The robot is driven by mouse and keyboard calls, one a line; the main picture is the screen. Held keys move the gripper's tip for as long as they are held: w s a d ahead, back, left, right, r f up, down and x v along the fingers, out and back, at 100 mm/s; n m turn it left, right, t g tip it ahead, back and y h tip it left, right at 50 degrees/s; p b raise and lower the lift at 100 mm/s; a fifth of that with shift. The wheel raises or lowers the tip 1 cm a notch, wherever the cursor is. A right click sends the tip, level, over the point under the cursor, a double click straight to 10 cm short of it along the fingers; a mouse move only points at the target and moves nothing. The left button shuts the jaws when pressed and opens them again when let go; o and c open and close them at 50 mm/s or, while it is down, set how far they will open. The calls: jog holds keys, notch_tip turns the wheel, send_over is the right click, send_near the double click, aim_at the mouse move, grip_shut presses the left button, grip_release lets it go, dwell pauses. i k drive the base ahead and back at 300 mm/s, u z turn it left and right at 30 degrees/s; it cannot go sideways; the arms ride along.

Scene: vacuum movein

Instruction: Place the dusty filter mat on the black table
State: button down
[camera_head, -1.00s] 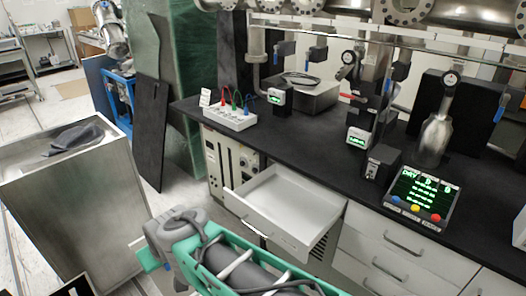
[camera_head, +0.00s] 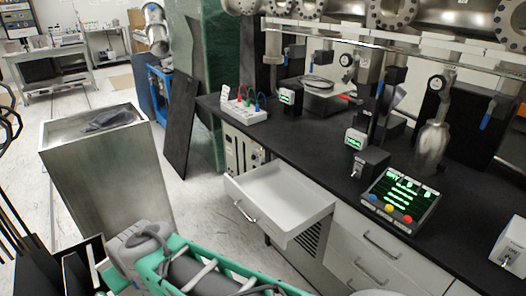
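The black table (camera_head: 300,143) is the long bench with a black top, running from the centre to the lower right. The grey piece and the black table are apart, with a strip of floor between them. My gripper is not in view, so I cannot see whether it is open or shut.
An open white drawer (camera_head: 281,197) juts out below the bench top. A teal-framed item with a dark cylinder (camera_head: 205,277) fills the bottom front.

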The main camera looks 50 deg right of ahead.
aim_at(305, 149)
jog(key=k, duration=0.3)
jog(key=z, duration=1.15)
jog(key=i, duration=0.85)
jog(key=z, duration=0.05)
